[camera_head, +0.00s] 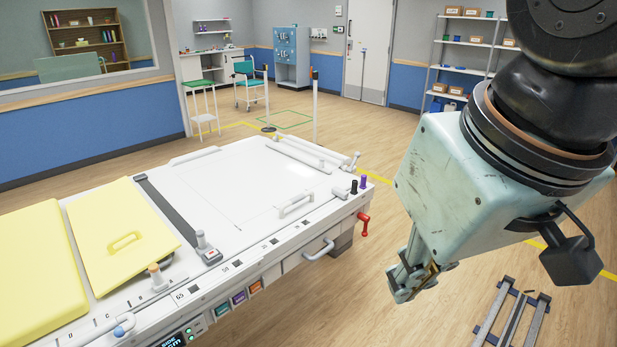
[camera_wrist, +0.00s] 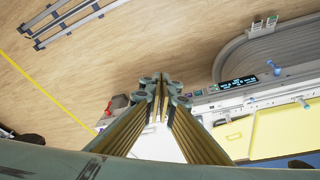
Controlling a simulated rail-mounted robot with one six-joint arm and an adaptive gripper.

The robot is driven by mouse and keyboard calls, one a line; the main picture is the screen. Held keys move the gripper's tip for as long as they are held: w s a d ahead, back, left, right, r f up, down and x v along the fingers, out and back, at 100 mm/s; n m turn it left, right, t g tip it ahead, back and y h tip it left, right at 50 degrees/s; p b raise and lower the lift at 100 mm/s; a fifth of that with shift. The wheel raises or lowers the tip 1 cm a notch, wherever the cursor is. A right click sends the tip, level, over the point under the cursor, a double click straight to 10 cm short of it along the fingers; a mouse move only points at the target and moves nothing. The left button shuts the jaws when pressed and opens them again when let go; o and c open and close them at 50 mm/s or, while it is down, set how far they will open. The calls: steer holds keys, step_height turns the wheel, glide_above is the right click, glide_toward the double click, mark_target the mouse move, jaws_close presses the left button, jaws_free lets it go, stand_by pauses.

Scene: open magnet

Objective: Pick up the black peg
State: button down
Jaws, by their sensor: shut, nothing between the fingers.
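The black peg (camera_head: 354,187) stands upright at the near right corner of the white table (camera_head: 240,190), just beside a purple peg (camera_head: 363,182). My gripper (camera_head: 402,290) hangs to the right of the table, apart from the pegs and pointing down. It is shut and empty. In the wrist view my gripper's fingers (camera_wrist: 163,82) meet near the middle of the picture. I cannot make out the black peg in the wrist view.
A red handle (camera_head: 364,223) sticks out below the pegs at the table corner. Yellow pads (camera_head: 120,235) lie on the table's left part. A metal rail frame (camera_head: 512,318) lies on the floor at the lower right.

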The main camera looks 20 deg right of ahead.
steer(key=c, duration=3.4)
jaws_free()
steer(key=shift+c, duration=0.2)
steer(key=o, duration=1)
